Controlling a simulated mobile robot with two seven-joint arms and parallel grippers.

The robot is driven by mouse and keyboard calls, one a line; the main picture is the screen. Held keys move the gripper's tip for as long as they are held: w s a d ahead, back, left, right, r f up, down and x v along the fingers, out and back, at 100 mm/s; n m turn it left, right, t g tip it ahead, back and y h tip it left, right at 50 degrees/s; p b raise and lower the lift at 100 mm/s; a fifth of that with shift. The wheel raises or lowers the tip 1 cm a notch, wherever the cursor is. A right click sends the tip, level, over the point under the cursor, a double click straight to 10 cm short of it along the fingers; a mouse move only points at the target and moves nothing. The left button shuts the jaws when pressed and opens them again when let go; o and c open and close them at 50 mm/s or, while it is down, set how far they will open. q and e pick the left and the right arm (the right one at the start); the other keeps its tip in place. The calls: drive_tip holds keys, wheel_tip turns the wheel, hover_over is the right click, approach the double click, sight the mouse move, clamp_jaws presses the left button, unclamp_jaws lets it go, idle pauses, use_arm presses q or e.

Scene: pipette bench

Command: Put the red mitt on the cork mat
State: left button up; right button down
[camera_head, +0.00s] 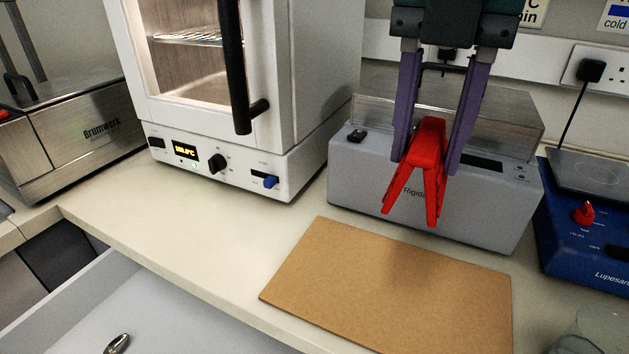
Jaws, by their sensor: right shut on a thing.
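The red mitt (428,165) hangs between the two purple fingers of my right gripper (427,150), which is shut on its upper part. The mitt's lower end splits into two legs that point down. In the picture it lies in front of the grey Rigid-labelled device and above the far edge of the cork mat (395,285). The brown cork mat lies flat and bare on the bench, and the mitt is apart from it. My left gripper is not in view.
A white oven (320,80) with a black handle stands behind left of the mat. The grey device (470,215) with a clear lid stands behind it. A blue hotplate (575,240) is at right, a steel Brumwerk bath (90,135) at far left. An open drawer (170,320) is at front left.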

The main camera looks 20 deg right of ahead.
wheel_tip(320, 180, down, 15)
drive_tip(key=shift+r+b, duration=0.1)
drive_tip(key=shift+b, duration=0.65)
drive_tip(key=shift+f, duration=0.2)
drive_tip(key=shift+c, duration=2.2)
unclamp_jaws()
